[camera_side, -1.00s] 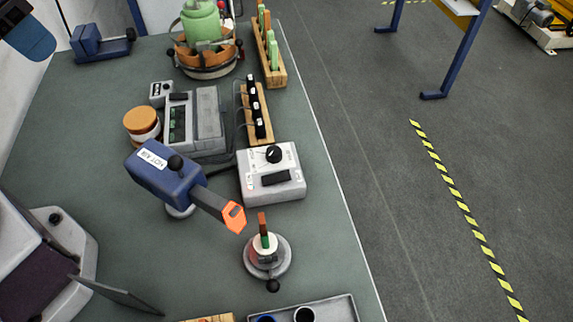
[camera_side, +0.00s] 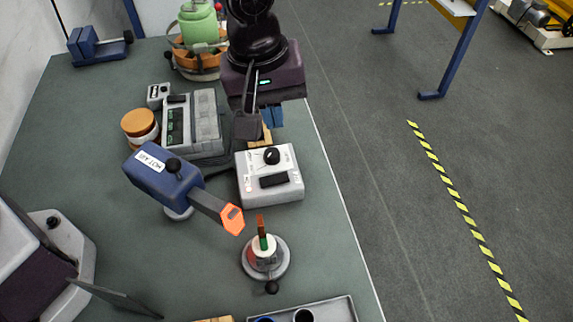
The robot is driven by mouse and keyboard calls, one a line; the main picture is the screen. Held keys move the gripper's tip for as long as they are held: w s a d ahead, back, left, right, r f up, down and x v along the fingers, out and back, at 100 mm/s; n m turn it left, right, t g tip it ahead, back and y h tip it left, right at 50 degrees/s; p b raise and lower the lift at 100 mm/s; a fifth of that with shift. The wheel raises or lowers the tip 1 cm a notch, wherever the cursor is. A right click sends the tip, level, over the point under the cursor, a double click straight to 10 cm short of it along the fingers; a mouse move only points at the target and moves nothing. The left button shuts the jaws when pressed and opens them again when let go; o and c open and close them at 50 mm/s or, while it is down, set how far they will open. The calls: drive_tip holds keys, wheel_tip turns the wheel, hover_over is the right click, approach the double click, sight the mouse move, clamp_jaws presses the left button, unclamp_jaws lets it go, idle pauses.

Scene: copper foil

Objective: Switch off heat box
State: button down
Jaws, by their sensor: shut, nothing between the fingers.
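The heat box looks to be the pale grey box (camera_side: 288,187) on the bench, below my gripper in the picture. It has a black round knob (camera_side: 271,156) with a white mark on top and a black rocker switch (camera_side: 273,180) in front of it. I cannot tell the switch's position. My gripper (camera_side: 272,118) points down, just beyond the box's far edge, over the wooden rack. Its blue fingers are together and empty, apart from the knob and switch. My dark hand and a grey bracket hide much of the rack.
A blue hot-air unit (camera_side: 160,172) with an orange-tipped nozzle stands left of the box. A round stand (camera_side: 267,260) holds a small upright piece in front. A grey meter (camera_side: 205,122) lies behind left. The bench's right edge is close to the box.

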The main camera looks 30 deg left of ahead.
sight(288, 176)
drive_tip(key=shift+n, duration=0.6)
drive_tip(key=f, duration=0.4)
drive_tip(key=w+d+f, duration=0.1)
drive_tip(key=f, duration=0.9)
drive_tip(key=shift+w+d, duration=0.2)
drive_tip(key=shift+w+d+f+g+y, duration=0.1)
drive_tip(key=shift+f+g+y, duration=0.2)
drive_tip(key=shift+f, duration=0.05)
drive_tip(key=shift+r, duration=0.15)
